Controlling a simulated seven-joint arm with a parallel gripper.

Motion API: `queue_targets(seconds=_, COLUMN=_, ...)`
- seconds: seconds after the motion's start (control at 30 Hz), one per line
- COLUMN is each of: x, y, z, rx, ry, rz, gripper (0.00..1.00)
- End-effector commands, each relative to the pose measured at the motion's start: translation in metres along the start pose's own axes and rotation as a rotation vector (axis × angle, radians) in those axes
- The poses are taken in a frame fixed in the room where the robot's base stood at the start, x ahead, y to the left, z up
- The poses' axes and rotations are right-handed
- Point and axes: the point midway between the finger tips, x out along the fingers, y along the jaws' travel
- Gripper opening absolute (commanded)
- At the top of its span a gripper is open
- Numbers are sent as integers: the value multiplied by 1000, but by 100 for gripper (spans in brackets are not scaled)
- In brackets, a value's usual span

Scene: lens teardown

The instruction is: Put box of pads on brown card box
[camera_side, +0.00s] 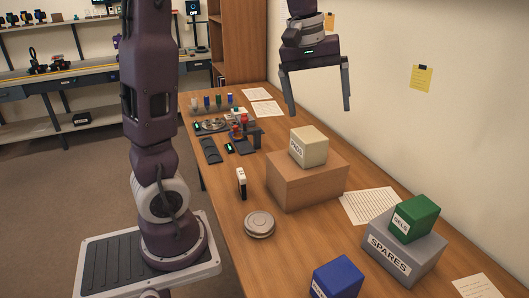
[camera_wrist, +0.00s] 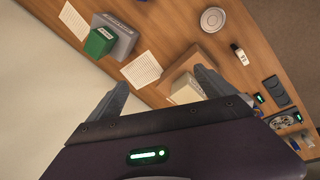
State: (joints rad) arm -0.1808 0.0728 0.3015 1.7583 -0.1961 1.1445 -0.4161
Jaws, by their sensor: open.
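In the wrist view the cream box (camera_wrist: 187,90) shows partly behind one finger, on the brown card box (camera_wrist: 190,61). My gripper (camera_side: 319,108) is open and empty. It hangs above and apart from the cream box, with its fingers pointing down. It also shows in the wrist view (camera_wrist: 160,85).
A grey SPARES box (camera_side: 404,246) carries a green GELS box (camera_side: 413,217). A blue box (camera_side: 337,279) stands at the front edge. A round grey tin (camera_side: 259,224) and a small white item (camera_side: 241,182) stand left of the brown box. Small tools (camera_side: 212,125) lie further back. The wall borders the right side.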

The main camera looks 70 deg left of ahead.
Motion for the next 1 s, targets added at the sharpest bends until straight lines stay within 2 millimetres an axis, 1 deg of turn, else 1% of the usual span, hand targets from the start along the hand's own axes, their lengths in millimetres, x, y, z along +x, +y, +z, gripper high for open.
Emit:
queue_targets(seconds=0.03, x=-16, y=-4, z=43, rx=147, ry=23, rz=40, gripper=94)
queue_targets(seconds=0.07, x=-21, y=-9, z=69, rx=246, ry=42, rz=58, gripper=94)
queue_targets(seconds=0.1, x=-26, y=-19, z=101, rx=379, ry=72, rz=75, gripper=94)
queue_targets(seconds=0.17, x=-26, y=-37, z=142, rx=561, ry=121, rz=89, gripper=94)
queue_targets(seconds=0.2, x=-22, y=-49, z=163, rx=668, ry=156, rz=92, gripper=94)
queue_targets(seconds=0.3, x=-11, y=-75, z=197, rx=863, ry=228, rz=86, gripper=94)
queue_targets(seconds=0.4, x=-3, y=-89, z=210, rx=956, ry=266, rz=76, gripper=94)
queue_targets(seconds=0.47, x=0, y=-92, z=213, rx=976, ry=273, rz=74, gripper=94)
queue_targets(seconds=1.0, x=-1, y=-91, z=212, rx=972, ry=271, rz=74, gripper=94)
